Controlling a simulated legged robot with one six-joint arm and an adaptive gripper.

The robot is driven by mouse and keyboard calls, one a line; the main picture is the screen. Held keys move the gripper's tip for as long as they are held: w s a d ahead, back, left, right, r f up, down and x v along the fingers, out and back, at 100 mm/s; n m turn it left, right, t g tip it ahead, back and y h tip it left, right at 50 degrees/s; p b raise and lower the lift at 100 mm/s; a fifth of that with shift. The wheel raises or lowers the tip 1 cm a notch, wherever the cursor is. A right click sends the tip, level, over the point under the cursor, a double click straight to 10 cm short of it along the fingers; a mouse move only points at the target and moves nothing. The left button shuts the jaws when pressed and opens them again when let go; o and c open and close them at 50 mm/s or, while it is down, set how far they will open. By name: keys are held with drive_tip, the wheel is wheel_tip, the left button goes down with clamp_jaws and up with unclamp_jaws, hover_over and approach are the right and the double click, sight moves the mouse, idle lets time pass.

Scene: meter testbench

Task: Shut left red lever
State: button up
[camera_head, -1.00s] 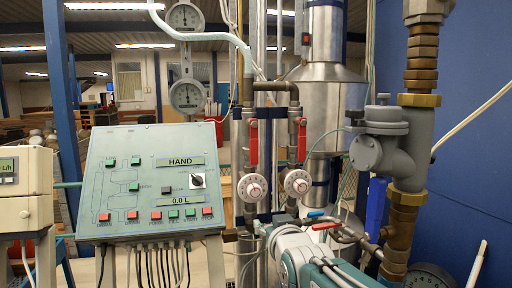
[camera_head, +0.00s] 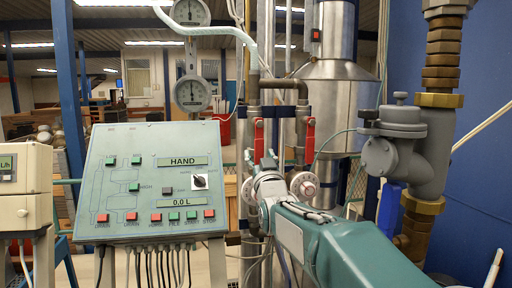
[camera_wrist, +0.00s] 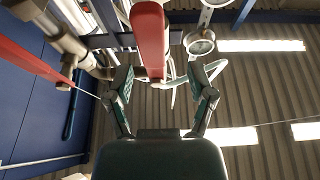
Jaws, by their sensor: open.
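The left red lever (camera_head: 258,137) hangs upright along its pipe in the head view. In the wrist view, the red lever (camera_wrist: 150,38) in the middle appears to be this one, with its lower end between my finger pads. My gripper (camera_head: 264,160) is just below and in front of the left lever. In the wrist view my gripper (camera_wrist: 162,80) has its fingers spread, with a gap on each side of the lever. I cannot tell whether a pad touches it. My arm hides the left dial below.
The right red lever (camera_head: 310,138) hangs on the neighbouring pipe; a red bar at the left of the wrist view is probably it. A white dial (camera_head: 304,185) sits below it. A control panel (camera_head: 150,180) stands left, a thick grey valve (camera_head: 395,145) right.

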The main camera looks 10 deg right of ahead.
sight(260, 148)
drive_tip(key=w, duration=0.1)
drive_tip(key=w+d+r, duration=0.1)
drive_tip(key=w, duration=0.1)
drive_tip(key=shift+r, duration=0.1)
drive_tip(key=shift+w+r, duration=0.15)
drive_tip(key=shift+w, duration=0.25)
drive_tip(key=shift+a, duration=0.4)
drive_tip(key=c, duration=0.6)
drive_tip(key=shift+d, duration=0.25)
clamp_jaws()
